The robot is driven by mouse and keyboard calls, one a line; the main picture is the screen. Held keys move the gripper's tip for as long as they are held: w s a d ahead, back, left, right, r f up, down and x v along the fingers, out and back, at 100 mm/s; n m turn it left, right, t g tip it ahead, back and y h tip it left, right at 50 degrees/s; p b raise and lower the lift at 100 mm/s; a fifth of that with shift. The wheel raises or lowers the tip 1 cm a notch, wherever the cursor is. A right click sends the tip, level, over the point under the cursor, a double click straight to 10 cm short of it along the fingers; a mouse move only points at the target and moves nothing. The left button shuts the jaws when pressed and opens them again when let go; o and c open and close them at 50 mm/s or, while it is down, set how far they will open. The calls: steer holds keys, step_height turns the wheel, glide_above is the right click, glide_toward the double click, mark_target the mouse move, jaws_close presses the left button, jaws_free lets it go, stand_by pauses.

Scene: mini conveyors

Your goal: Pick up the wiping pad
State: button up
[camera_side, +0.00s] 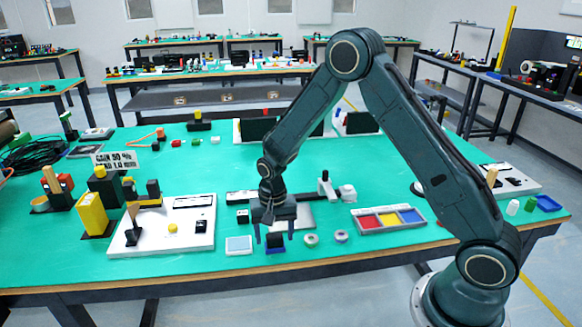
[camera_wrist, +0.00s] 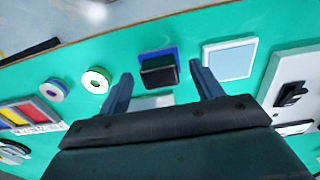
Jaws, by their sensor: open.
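The wiping pad appears to be the small block with a black top and a blue base (camera_side: 275,249), near the front edge of the green table. It also shows in the wrist view (camera_wrist: 158,72), upper middle. My gripper (camera_side: 274,237) is open and points down, with one finger on each side of the pad in the side view. In the wrist view the open fingers (camera_wrist: 161,72) also lie left and right of the pad, with gaps on both sides. The fingers hold nothing. How far the tips are above the table is hard to tell.
A pale blue square with a white frame (camera_side: 238,245) lies just left of the pad. Two small rings (camera_side: 311,240) (camera_side: 341,236) lie to its right. Beyond them is a tray with red, yellow and blue sections (camera_side: 427,224). A white board (camera_side: 150,240) with a lever stands left.

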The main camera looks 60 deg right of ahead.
steer(key=shift+f, duration=0.55)
steer(key=c, duration=1.1)
